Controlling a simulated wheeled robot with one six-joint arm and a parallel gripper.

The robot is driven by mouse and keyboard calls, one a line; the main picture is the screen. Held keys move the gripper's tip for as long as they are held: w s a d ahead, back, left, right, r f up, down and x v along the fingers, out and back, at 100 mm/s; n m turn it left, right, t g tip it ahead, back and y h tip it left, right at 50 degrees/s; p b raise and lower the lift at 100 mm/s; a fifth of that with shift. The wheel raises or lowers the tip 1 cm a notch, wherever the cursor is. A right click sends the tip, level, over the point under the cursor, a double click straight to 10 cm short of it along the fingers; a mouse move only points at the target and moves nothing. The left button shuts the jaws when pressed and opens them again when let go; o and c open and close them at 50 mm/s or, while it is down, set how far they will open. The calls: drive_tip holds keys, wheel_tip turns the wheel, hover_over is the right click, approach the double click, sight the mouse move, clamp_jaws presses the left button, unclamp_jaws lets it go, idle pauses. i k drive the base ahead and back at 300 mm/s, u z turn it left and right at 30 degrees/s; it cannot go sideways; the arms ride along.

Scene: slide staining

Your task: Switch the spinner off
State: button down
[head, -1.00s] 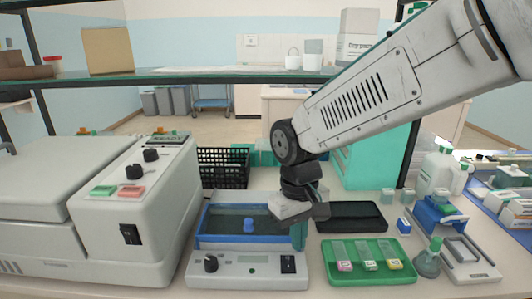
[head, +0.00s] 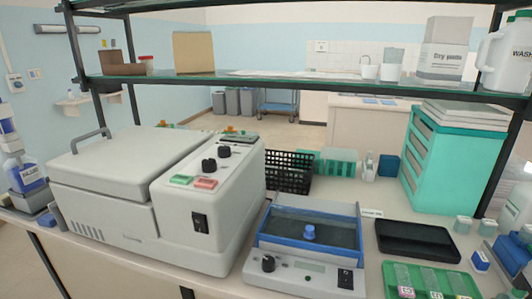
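A large grey-white machine with a closed, handled lid (head: 130,165), likely the spinner, stands on the left of the bench in the head view. Its sloped panel carries two black knobs (head: 209,165), a green button (head: 181,180), a red button (head: 206,184) and a small dark display (head: 238,139). A black rocker switch (head: 200,222) is on its front face. I cannot tell which way the rocker is set. My gripper and arm are out of the view.
A low device with a blue-framed tray (head: 262,240), a knob (head: 268,263) and a black switch (head: 345,278) stands right of the machine. A black basket (head: 288,172), a dark tray (head: 418,240) and a green slide tray (head: 462,280) are nearby. A glass shelf (head: 300,82) crosses above.

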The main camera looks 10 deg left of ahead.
sight(201, 227)
drive_tip(key=u, duration=1.3)
